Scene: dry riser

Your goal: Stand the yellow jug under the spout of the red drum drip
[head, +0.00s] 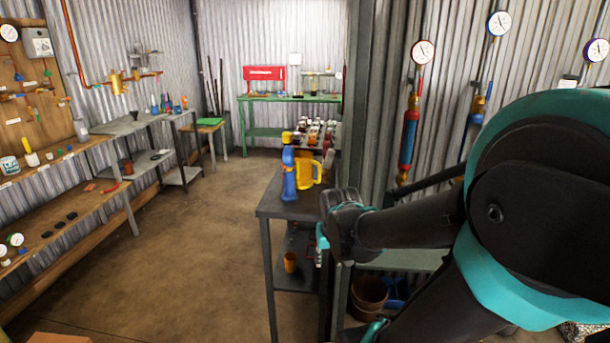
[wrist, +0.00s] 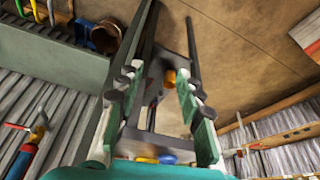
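The yellow jug (head: 306,170) stands upright on the dark side table, with its handle to the right. A blue bottle-like thing stands close in front of it on the left. My gripper (head: 322,244) is beside the table's right edge, lower and nearer than the jug and apart from it. In the wrist view my gripper (wrist: 160,75) has its fingers spread, with nothing held between them. Yellow and blue patches show at the bottom of the wrist view, partly hidden. A red drum-like or box-like body (head: 263,73) sits above the green bench at the back; its spout is too small to make out.
The dark table (head: 275,209) also bears several bottles behind the jug. An orange cup (head: 290,262) sits on its lower shelf. The green bench (head: 290,98) is at the far wall. Shelves line the left wall; the floor (head: 190,230) between is clear. Gauges and pipes hang at right.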

